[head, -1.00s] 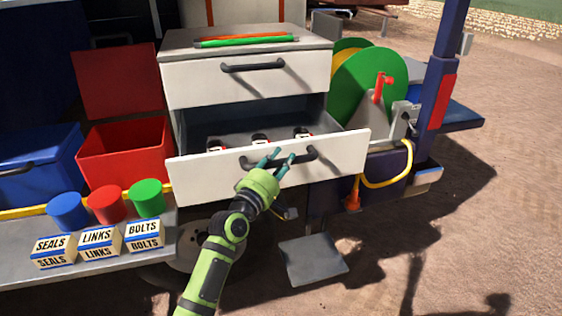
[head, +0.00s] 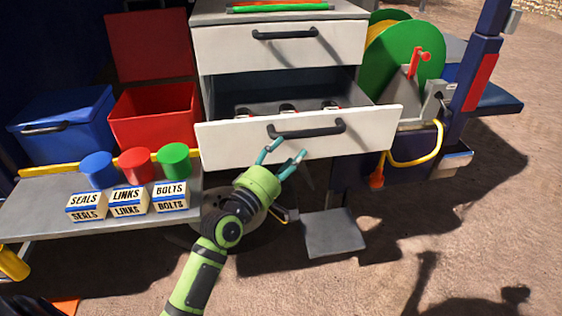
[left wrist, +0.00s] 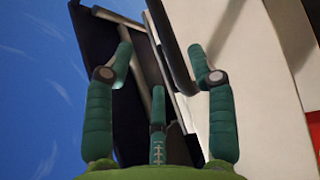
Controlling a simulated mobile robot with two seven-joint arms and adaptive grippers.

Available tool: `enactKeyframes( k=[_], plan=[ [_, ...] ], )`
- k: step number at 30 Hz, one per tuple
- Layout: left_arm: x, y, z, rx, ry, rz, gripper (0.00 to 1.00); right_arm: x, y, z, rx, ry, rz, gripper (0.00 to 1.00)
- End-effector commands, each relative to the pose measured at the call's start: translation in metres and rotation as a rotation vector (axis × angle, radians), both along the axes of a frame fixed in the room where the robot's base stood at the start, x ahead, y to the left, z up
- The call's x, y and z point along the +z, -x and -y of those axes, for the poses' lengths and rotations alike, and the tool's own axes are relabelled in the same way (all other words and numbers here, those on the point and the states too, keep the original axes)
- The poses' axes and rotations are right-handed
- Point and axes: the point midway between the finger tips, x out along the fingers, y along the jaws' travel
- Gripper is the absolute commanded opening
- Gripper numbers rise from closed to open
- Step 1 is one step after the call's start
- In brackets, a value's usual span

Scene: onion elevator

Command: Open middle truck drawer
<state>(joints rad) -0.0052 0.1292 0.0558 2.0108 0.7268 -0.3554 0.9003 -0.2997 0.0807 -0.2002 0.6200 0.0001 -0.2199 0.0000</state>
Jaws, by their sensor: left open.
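The middle truck drawer (head: 365,133) is a white-fronted drawer pulled out below the closed top drawer (head: 340,45). Its dark bar handle (head: 307,130) runs across the front. Several small items (head: 288,108) lie inside, too small to make out. My left gripper (head: 287,153) is open and empty, just below and in front of the handle, apparently apart from it. In the left wrist view its teal fingers (left wrist: 160,72) are spread, with a dark bar (left wrist: 172,50) and a pale panel beyond them. My right gripper is not in view.
A red bin (head: 155,115) and a blue box (head: 62,120) stand left. Coloured cups and labelled blocks (head: 128,200) rest on the grey shelf (head: 40,210). A green reel (head: 395,62) and yellow hose (head: 410,162) are right. A grey step (head: 334,232) sits below the drawer.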

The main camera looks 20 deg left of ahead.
Motion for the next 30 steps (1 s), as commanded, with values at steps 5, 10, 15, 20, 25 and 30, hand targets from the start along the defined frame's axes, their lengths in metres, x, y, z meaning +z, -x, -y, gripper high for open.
enactKeyframes(
  k=[5,10,15,20,25,30],
  plan=[
    [-0.003,0.019,-0.004,0.000,0.000,-0.001,0.56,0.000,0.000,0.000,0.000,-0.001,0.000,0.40],
    [-0.003,0.024,-0.005,0.000,0.000,0.000,0.56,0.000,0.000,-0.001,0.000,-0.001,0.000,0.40],
    [-0.003,0.024,-0.005,0.000,0.000,0.000,0.56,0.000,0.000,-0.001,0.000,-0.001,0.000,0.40],
    [-0.003,0.023,-0.005,0.000,0.000,0.000,0.56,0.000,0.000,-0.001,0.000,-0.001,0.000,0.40],
    [-0.019,0.021,-0.005,0.007,-0.020,-0.026,0.56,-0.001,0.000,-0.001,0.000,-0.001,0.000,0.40],
    [-0.108,0.016,-0.007,0.034,-0.163,-0.177,0.56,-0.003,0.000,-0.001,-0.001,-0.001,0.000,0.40]
  ],
)
